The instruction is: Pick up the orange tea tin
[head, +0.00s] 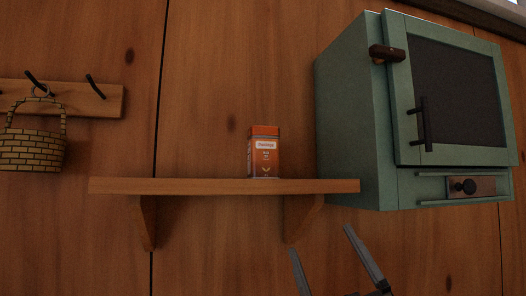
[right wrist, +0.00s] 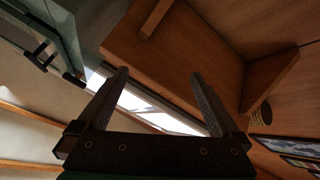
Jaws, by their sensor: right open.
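The orange tea tin (head: 264,153) stands upright on a wooden wall shelf (head: 130,186), right of the shelf's middle. It has a white label and a dark orange lid. My right gripper (head: 320,239) is in the head view below the shelf's right part, open and empty, apart from the tin. In the right wrist view its two fingers (right wrist: 158,74) are spread, with the shelf's underside (right wrist: 165,60) beyond them. The tin is not visible in the right wrist view. My left gripper is not in view.
A green cabinet (head: 345,130) with a dark door panel hangs close to the shelf's right end. A peg rail (head: 75,97) with a wicker basket (head: 32,150) is at the left. Brackets (head: 302,217) support the shelf. The shelf's left part is clear.

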